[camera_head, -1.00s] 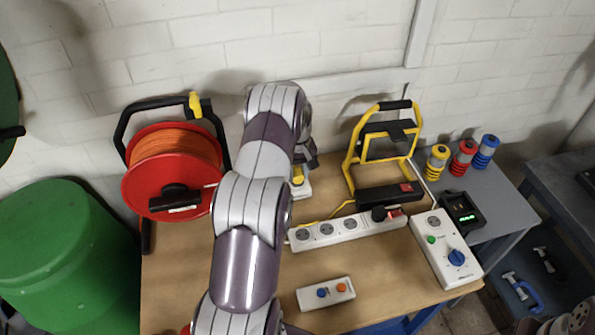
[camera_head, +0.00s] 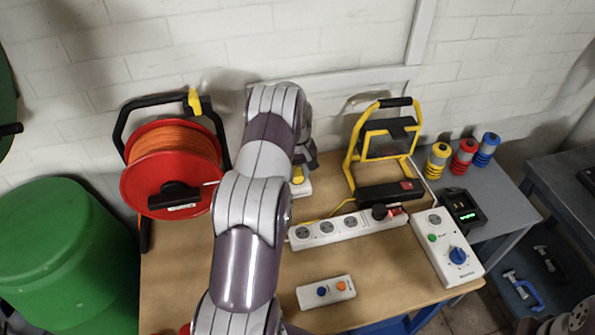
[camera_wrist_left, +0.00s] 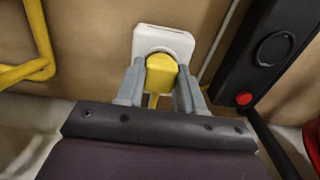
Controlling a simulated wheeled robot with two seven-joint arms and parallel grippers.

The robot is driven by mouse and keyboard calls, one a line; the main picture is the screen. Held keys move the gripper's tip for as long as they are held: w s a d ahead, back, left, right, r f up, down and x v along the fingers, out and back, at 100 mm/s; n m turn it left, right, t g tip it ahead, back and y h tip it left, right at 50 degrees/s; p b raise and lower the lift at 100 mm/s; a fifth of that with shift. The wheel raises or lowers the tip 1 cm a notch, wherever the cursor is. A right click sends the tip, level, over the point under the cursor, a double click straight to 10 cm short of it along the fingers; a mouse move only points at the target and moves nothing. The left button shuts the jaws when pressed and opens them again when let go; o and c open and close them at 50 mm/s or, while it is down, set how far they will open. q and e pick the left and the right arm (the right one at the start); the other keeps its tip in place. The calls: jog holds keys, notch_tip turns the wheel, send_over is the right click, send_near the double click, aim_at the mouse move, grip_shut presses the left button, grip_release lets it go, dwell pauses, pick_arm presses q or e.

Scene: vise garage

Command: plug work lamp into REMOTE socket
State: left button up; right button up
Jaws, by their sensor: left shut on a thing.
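The work lamp (camera_head: 385,140) has a yellow tube frame and a black handle, and stands at the back of the bench. Its yellow cable (camera_head: 340,208) runs left along the bench. My left gripper (camera_wrist_left: 158,82) is shut on a yellow plug (camera_wrist_left: 160,72). The plug is at the round recess of a white socket unit (camera_wrist_left: 178,42); I cannot tell how deep it sits. No REMOTE label is readable. My right gripper is not in view.
A red cable reel (camera_head: 165,170) stands left of my arm. A white power strip (camera_head: 345,229), a white box with a blue knob (camera_head: 445,248) and a small two-button remote (camera_head: 326,292) lie to the right.

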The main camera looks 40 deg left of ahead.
pick_arm(q)
jog(key=o, duration=1.1)
jog(key=shift+c, duration=0.2)
notch_tip(320, 180, up, 7)
jog(key=shift+r+b, duration=0.2)
jog(key=shift+b, duration=0.7)
notch_tip(320, 180, up, 5)
jog(key=p, duration=0.4)
jog(key=shift+r+p, duration=0.1)
jog(key=shift+p, duration=0.3)
